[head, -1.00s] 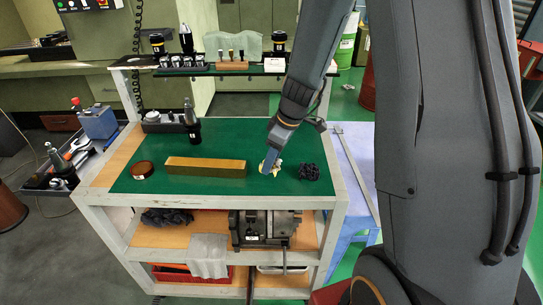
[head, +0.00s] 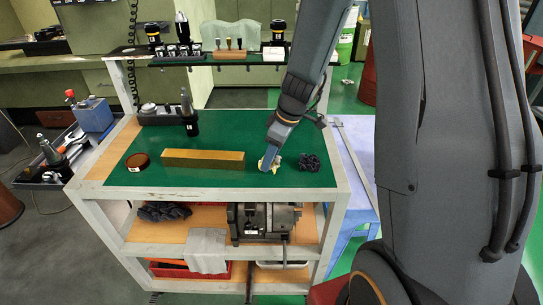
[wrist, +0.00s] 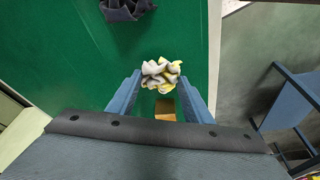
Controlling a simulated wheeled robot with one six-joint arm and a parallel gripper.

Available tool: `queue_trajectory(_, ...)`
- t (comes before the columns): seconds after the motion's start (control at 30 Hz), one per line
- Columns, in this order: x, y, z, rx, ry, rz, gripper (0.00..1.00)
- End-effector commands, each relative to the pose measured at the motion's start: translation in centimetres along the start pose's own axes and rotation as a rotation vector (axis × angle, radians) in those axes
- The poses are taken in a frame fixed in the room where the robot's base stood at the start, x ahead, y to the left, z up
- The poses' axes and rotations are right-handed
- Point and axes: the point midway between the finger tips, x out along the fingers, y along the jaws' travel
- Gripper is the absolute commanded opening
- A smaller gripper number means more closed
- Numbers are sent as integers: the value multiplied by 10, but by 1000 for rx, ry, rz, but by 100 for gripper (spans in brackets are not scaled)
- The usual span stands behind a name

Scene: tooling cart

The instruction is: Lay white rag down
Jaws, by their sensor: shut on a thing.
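The white rag (head: 270,163) is a small crumpled bundle, white with yellow patches. It is over the green mat on the cart top, right of the long brass-coloured bar (head: 203,159). In the wrist view the rag (wrist: 161,74) sits between the tips of my two blue-grey fingers. My gripper (head: 267,160) is shut on it, pointing down, and partly hides it in the head view. The rag is at or very close to the mat; I cannot tell whether it touches. The gripper also shows in the wrist view (wrist: 162,84).
A dark crumpled rag (head: 310,162) lies just right of the white one. A round brown tin (head: 138,162) and a grey fixture with a tool holder (head: 165,113) stand on the left. A back shelf (head: 190,63) holds tools. The mat's front strip is clear.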

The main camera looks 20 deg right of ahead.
Motion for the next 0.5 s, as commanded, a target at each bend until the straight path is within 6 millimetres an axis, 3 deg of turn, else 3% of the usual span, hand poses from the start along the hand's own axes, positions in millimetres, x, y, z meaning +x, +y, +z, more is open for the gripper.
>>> queue_trajectory(0.5, 5, 0, 1, 0, 0, 0, 28)
